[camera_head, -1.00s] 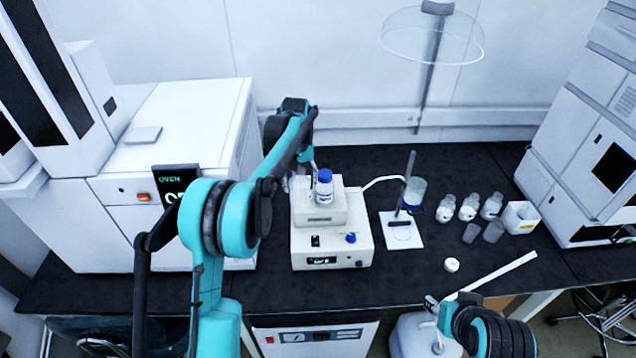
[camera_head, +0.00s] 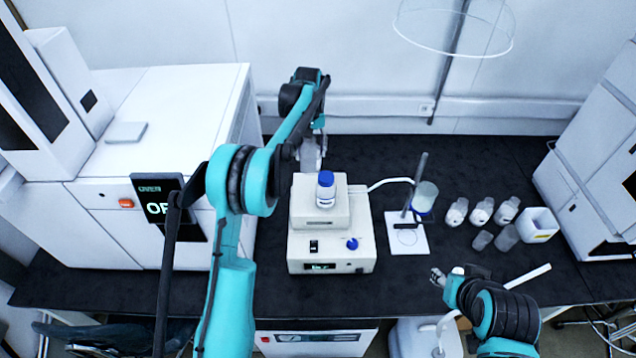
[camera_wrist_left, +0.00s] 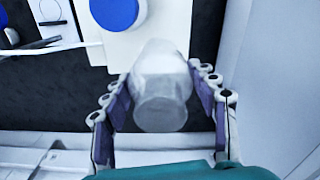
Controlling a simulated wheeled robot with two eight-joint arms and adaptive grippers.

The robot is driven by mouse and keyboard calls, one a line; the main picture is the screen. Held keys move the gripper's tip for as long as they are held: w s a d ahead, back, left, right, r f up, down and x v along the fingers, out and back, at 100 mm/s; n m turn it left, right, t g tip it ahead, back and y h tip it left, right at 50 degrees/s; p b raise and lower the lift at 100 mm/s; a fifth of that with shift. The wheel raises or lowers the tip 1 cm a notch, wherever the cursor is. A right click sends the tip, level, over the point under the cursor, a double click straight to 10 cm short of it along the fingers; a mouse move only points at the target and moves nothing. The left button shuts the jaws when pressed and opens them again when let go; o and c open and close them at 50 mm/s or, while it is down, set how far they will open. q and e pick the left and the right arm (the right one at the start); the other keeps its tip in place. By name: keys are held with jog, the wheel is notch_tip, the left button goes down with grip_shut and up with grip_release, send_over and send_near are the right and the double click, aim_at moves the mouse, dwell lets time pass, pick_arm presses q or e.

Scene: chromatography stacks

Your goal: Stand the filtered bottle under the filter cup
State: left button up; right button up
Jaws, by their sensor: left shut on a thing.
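The filter cup (camera_head: 424,196) is clear with a blue band and is held on a dark stand rod above a white base plate (camera_head: 420,241) marked with a circle. Nothing stands on that circle. My left gripper (camera_head: 311,158) is behind and left of the white pump box, shut on a clear, greyish bottle (camera_wrist_left: 162,88) that sits between its two fingers in the left wrist view. I cannot read a label on it. My right gripper (camera_head: 438,278) is near the bench's front edge, small, its fingers unclear.
A blue-capped bottle (camera_head: 326,189) stands on the white pump box (camera_head: 330,250), whose tube runs towards the filter stand. The oven (camera_head: 170,120) is at left. Dark bench (camera_head: 380,155) behind the pump is free.

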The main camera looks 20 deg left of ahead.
aim_at(310, 170)
pick_arm(q)
notch_tip(310, 170, down, 9)
jog(key=shift+w+r, duration=0.1)
dwell(0.3)
jog(key=o, duration=0.9)
jog(key=shift+b, duration=0.35)
jog(key=o, duration=0.4)
